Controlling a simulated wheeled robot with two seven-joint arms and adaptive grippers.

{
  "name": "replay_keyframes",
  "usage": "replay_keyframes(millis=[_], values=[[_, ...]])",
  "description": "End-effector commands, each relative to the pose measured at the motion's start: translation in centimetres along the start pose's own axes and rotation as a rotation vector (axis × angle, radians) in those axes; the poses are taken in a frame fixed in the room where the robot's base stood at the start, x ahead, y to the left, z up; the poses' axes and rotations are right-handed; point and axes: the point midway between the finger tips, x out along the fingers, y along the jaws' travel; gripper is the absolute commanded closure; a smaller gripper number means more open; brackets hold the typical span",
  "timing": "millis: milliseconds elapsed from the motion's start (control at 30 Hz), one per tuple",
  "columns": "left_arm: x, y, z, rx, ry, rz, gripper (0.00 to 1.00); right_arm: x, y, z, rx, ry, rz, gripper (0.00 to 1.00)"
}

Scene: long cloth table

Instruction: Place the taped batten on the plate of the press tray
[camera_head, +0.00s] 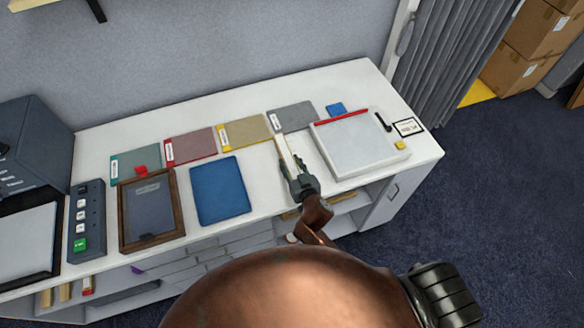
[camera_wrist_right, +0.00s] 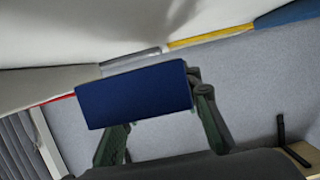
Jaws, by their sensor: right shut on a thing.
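My right gripper (camera_head: 291,163) is over the middle of the white table, between the blue folder and the white board. It is shut on a narrow pale piece (camera_head: 283,150), apparently the taped batten, which points toward the back. In the right wrist view the right gripper (camera_wrist_right: 160,125) has a blue-faced block (camera_wrist_right: 135,95) with a pale edge between its fingers. Whether the block is clear of the table is hard to tell. A dark tray with a pale grey plate (camera_head: 25,240), likely the press tray, sits at the far left, partly cut off. My left gripper is not visible.
A grey machine (camera_head: 30,145), a button box (camera_head: 86,220) with a green button and a wooden frame (camera_head: 152,210) stand at left. A blue folder (camera_head: 220,190) lies mid-table. Several coloured folders line the back. A white board (camera_head: 360,148) with a red strip lies right.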

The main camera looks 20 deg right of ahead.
Motion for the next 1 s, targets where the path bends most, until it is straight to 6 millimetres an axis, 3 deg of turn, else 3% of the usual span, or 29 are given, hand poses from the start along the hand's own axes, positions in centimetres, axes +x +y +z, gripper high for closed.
replay_keyframes(millis=[200,633,667,900,1000], values=[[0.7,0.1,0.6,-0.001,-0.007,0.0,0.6,1.0,0.3,3.0,-0.001,-0.003,0.002,0.95],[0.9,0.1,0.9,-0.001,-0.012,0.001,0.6,1.2,0.2,3.5,0.001,-0.002,0.001,0.95],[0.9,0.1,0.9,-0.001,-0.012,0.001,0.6,1.2,0.2,3.5,0.001,-0.002,0.001,0.67],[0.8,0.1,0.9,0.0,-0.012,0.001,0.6,1.1,0.2,3.5,0.0,-0.002,0.001,0.51],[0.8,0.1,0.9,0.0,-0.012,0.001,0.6,1.1,0.2,3.5,0.0,-0.002,0.001,0.51]])
